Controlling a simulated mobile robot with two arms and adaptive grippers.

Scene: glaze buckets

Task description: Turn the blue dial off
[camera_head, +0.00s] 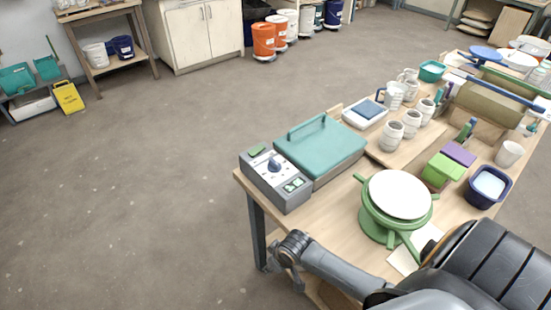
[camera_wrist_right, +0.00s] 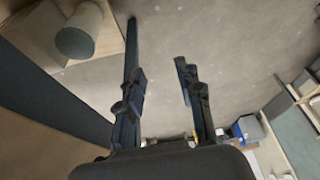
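The blue dial (camera_head: 274,165) sits on the pale front panel of a grey control box (camera_head: 290,201), beside the teal-lidded unit (camera_head: 325,148) at the table's left corner. The dial's exact pointer angle is too small to read. An arm of mine reaches in from the lower right, its end by the table's front edge, below and apart from the control box. My right gripper (camera_wrist_right: 160,68) is open and empty in the right wrist view, with floor between its fingers. The dial cannot be made out in that view. My left gripper is not identifiable in either view.
A green banding wheel (camera_head: 380,233) with a white top stands right of the control box. A dark table leg (camera_head: 257,232) is near my arm.

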